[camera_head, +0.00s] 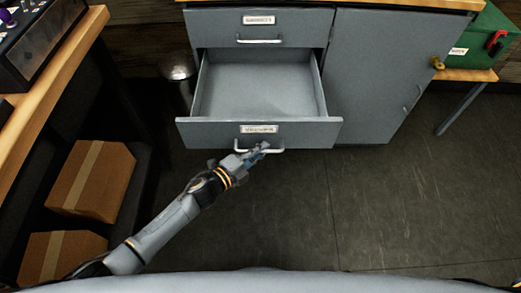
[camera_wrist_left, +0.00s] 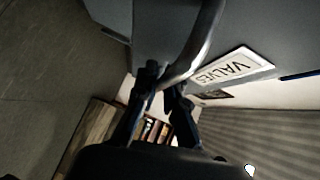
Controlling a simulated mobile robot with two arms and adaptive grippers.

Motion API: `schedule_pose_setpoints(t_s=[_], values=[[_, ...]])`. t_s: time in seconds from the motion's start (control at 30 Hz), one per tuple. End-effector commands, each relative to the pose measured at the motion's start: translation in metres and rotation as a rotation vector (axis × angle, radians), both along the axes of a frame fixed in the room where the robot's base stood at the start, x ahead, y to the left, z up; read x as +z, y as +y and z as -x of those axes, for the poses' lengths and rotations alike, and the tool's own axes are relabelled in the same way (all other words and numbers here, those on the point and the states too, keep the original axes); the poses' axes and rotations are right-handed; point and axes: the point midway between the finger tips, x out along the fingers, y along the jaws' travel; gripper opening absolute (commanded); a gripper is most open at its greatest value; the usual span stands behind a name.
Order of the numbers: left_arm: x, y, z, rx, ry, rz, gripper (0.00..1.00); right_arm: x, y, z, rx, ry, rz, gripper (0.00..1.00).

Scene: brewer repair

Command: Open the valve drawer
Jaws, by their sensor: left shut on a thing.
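The valve drawer (camera_head: 259,133) is the lower drawer of the grey cabinet in the head view. It is pulled well out, and its inside looks empty. Its label reads "VALVES" in the left wrist view (camera_wrist_left: 234,70). My left gripper (camera_head: 259,149) is shut on the curved metal handle (camera_head: 245,145) at the front of this drawer. In the left wrist view the handle (camera_wrist_left: 204,35) runs between the two dark fingers (camera_wrist_left: 162,85). My right gripper is not in view.
A closed upper drawer (camera_head: 259,28) sits above, and a closed cabinet door (camera_head: 370,75) is to the right. Cardboard boxes (camera_head: 92,180) lie on a shelf at left. A green case (camera_head: 490,45) stands at far right. The floor (camera_head: 350,200) in front is clear.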

Motion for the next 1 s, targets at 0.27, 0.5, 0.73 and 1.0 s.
schedule_pose_setpoints(t_s=[0.27, 0.5, 0.73, 1.0], values=[[-0.001, 0.001, 0.000, 0.002, 0.001, -0.001, 0.34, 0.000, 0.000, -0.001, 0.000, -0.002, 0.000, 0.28], [0.000, 0.002, 0.001, 0.001, 0.001, -0.001, 0.34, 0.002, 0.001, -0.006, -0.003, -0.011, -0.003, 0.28], [0.003, 0.025, 0.024, 0.002, 0.002, -0.004, 0.34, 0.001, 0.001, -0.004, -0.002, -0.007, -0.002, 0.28], [0.011, 0.065, 0.063, 0.002, 0.004, -0.002, 0.34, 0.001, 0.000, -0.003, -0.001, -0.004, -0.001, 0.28]])
